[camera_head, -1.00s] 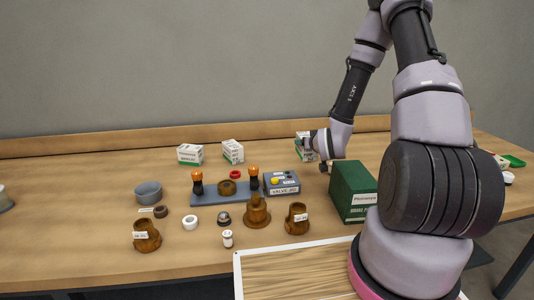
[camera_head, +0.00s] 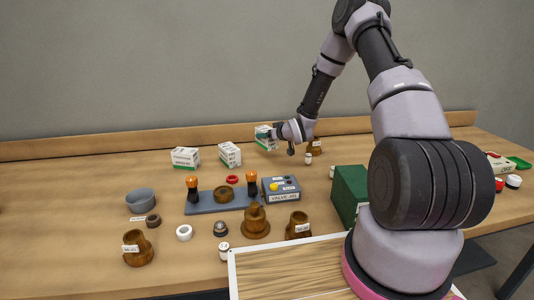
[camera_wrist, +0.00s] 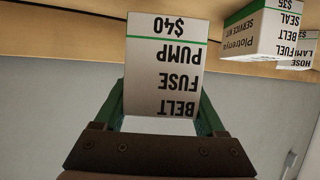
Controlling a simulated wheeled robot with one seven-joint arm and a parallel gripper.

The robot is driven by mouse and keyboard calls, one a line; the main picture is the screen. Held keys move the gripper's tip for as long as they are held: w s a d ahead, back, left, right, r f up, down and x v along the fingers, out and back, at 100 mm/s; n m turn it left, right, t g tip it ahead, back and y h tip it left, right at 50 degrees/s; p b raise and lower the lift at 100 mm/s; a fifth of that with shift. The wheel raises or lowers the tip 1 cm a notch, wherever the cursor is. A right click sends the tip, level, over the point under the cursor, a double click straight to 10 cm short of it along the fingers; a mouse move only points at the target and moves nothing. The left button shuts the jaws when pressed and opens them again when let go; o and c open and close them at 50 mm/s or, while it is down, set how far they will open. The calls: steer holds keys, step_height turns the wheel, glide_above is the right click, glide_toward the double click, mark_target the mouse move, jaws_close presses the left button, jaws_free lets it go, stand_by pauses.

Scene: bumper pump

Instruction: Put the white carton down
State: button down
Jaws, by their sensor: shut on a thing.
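The white carton (camera_head: 264,139) with green print is at the back of the table, to the right of two similar cartons. My gripper (camera_head: 274,135) is shut on it. In the wrist view the carton (camera_wrist: 165,65) sits between my two green-edged fingers, its label upside down and reading BELT FUSE PUMP $40. I cannot tell whether its base touches the table.
Two more white cartons (camera_head: 185,157) (camera_head: 229,155) stand to the left. A grey plate (camera_head: 205,207) with orange-topped posts, a valve box (camera_head: 281,190), brown fittings (camera_head: 255,223) and a green box (camera_head: 349,190) stand nearer. Bare wood lies in front of the held carton.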

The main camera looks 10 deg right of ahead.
mark_target(267, 148)
steer(key=shift+f, duration=3.15)
steer(key=shift+f, duration=0.1)
jaws_free()
